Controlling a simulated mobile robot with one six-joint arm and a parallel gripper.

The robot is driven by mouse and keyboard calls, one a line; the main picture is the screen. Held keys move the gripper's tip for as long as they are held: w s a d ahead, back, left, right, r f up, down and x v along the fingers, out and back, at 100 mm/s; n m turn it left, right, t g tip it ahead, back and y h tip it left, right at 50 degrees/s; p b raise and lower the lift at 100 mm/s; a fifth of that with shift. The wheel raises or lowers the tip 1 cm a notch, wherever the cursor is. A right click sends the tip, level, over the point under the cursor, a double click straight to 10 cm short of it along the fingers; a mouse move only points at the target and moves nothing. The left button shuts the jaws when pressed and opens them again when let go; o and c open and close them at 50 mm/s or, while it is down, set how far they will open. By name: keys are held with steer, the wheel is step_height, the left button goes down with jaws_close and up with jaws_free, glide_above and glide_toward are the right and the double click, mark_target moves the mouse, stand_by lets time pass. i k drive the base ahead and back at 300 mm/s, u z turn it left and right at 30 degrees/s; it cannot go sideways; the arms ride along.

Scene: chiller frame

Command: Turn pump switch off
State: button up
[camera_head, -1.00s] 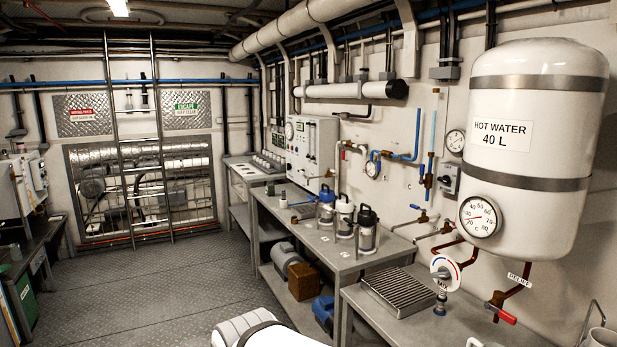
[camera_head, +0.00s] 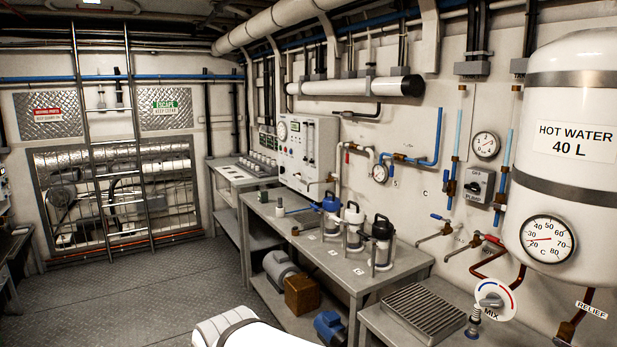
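A small grey switch box (camera_head: 479,186) with a dark knob is on the white wall, left of the hot water tank and below a round gauge; its lettering is too small to read surely. It may be the pump switch, but I cannot tell its setting. A white panel (camera_head: 309,150) with dials and small controls is on the wall further back. A white rounded link of my arm (camera_head: 250,333) shows at the bottom edge. My gripper is not in view.
The hot water tank (camera_head: 575,95) hangs at the right with a dial and pipes. Below are a mixing valve (camera_head: 494,299) and a bench with a drain grate (camera_head: 424,312). A grey bench (camera_head: 340,266) holds several canisters. The floor (camera_head: 150,300) at left is clear.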

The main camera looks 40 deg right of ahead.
mark_target(473, 186)
steer(key=z, duration=0.05)
steer(key=i, duration=2.25)
steer(key=z, duration=2.4)
steer(key=k, duration=0.1)
steer(key=z, duration=0.7)
steer(key=i, duration=1)
steer(key=z, duration=0.05)
